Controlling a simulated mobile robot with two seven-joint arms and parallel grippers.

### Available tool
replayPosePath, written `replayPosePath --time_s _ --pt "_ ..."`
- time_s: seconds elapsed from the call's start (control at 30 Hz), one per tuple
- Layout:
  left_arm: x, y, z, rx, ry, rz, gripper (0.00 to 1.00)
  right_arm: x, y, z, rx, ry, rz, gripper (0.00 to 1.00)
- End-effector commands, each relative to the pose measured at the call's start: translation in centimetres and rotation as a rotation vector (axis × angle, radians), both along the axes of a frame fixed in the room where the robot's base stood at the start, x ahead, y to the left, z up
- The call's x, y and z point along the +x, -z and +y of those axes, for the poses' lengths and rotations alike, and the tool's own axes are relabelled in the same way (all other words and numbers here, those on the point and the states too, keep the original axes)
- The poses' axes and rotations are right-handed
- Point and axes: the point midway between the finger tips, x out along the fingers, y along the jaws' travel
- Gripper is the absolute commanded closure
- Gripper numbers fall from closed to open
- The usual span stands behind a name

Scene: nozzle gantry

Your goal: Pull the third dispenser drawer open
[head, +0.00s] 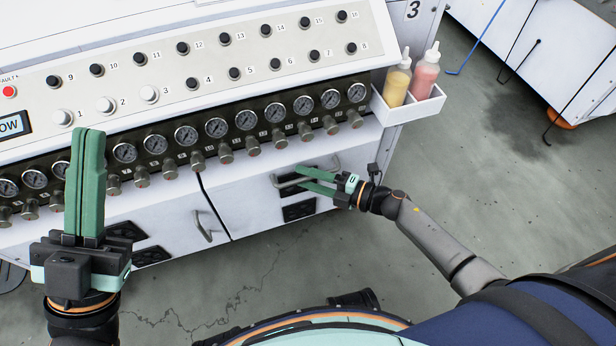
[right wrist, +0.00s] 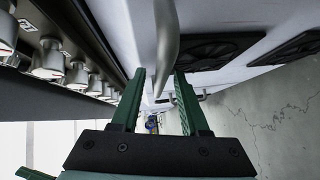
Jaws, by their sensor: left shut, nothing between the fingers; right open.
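The white cabinet front (head: 240,194) below the gauges has grey bar handles. My left gripper (head: 88,132) is shut, empty and upright at the left.
A row of gauges (head: 245,119) with knobs (head: 282,140) juts out above the handles. Dark vents (head: 299,211) are below. A white holder (head: 412,112) with a yellow and a pink bottle hangs at the right corner. Grey floor (head: 280,260) is open in front.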

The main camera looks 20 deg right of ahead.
Motion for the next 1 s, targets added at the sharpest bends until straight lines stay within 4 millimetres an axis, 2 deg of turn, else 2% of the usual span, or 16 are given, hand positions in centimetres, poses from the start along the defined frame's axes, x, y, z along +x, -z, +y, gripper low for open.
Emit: replayPosePath --time_s 0.07,0.47,1.0 --pt "0.0 -0.01 -0.01 0.0 0.0 0.0 1.0 0.0 -0.01 -0.01 0.0 0.0 0.0 0.55" --pt "-0.03 -0.01 -0.05 0.003 0.002 -0.001 1.0 -0.03 -0.01 -0.04 0.0 0.0 0.0 0.99" --pt "-0.04 -0.01 -0.07 0.003 0.003 -0.002 1.0 -0.04 0.03 -0.07 0.0 0.0 0.0 1.0"
